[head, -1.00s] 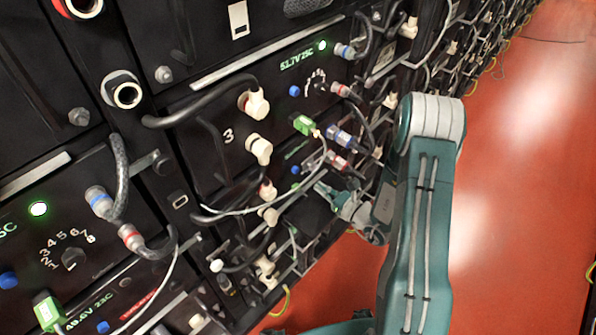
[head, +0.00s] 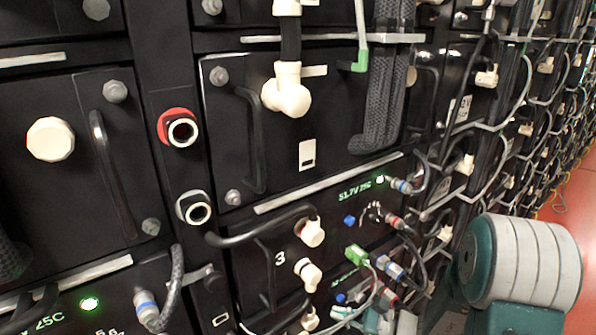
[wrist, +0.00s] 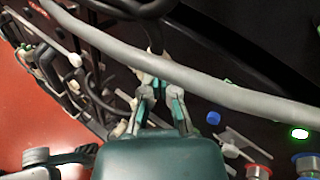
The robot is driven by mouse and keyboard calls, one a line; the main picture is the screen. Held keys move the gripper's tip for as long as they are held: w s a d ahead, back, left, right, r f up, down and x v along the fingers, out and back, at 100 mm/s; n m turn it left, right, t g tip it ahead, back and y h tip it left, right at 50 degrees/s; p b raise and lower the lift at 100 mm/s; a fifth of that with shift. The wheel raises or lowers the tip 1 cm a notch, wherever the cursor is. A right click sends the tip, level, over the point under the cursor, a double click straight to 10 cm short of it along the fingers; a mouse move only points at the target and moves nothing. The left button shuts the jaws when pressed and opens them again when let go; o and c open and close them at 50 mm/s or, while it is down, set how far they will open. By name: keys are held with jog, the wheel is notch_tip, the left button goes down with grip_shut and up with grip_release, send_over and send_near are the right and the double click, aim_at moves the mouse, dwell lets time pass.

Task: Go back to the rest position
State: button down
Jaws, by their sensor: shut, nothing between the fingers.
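My gripper (wrist: 160,100) shows in the wrist view, its teal and grey fingers shut and empty. It points at the dark front of the battery rack (head: 284,155), close to cables and cream plugs. I cannot tell whether the fingertips touch any of them. A thick grey cable (wrist: 200,78) crosses the wrist view in front of the fingers. In the head view my arm's teal and grey joint fills the lower right, and the gripper end is low, mostly cut off by the bottom edge.
The module front marked 3 carries cream plugs (head: 311,233), a green connector (head: 356,255), and blue- and red-ringed plugs. Cables hang out along the rack's right side. Free red floor (head: 572,205) lies to the right; it also shows at left in the wrist view (wrist: 35,135).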

jog(key=s+a+r+n+g+h, duration=0.3)
jog(key=s+r+n+g+h, duration=0.4)
jog(key=s+n, duration=0.55)
jog(key=s+d+r+n+t+h, duration=0.5)
jog(key=s+d+r+n+h, duration=0.1)
jog(key=s+d+r+h, duration=0.1)
jog(key=shift+d+r+n+t+h, duration=0.5)
jog(key=shift+d+r, duration=0.4)
jog(key=shift+r, duration=0.45)
dwell(2.4)
